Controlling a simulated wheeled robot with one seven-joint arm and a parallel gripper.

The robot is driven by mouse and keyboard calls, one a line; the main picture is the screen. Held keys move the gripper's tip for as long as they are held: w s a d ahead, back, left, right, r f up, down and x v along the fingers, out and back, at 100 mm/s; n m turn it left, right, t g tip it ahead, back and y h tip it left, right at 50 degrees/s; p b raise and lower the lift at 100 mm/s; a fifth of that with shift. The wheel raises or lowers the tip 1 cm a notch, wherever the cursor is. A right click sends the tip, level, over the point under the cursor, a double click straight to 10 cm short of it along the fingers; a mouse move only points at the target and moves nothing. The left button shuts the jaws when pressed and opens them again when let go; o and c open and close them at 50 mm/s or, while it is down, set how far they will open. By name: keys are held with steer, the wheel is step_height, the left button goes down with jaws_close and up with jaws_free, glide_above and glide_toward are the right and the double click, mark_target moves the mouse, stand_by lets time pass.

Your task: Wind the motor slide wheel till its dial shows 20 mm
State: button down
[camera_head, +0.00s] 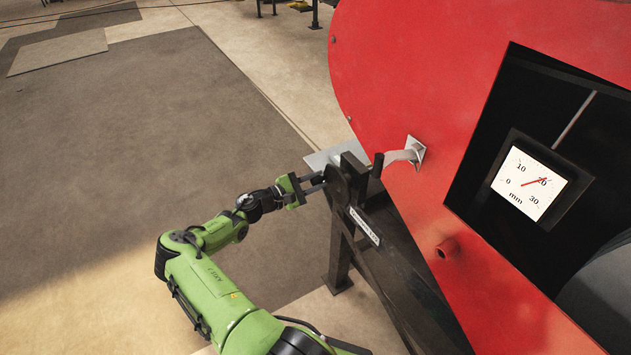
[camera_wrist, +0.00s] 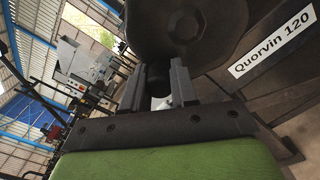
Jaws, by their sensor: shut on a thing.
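The dial (camera_head: 530,184) is a white square face marked 0, 10, 20 and 30 mm, set in a black frame. Its red needle points right, at about the 20 mark. The motor slide wheel (camera_head: 336,176) is a dark disc at the end of the black frame; it also shows close up in the wrist view (camera_wrist: 187,28). My gripper (camera_head: 320,182) reaches the wheel from the left. In the wrist view its two fingers (camera_wrist: 157,82) are shut on a dark round grip at the wheel, partly hidden by them.
A large red guard (camera_head: 400,70) fills the right. A grey crank with a black grip (camera_head: 377,165) sticks out near the wheel. A black frame (camera_head: 390,275) labelled Quorvin 120 (camera_wrist: 270,40) stands below. The floor (camera_head: 130,140) at left is clear.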

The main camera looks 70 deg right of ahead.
steer(key=c, duration=0.9)
jaws_free()
steer(key=p+v, duration=0.1)
steer(key=v, duration=1.4)
steer(key=shift+w+a+p, duration=0.3)
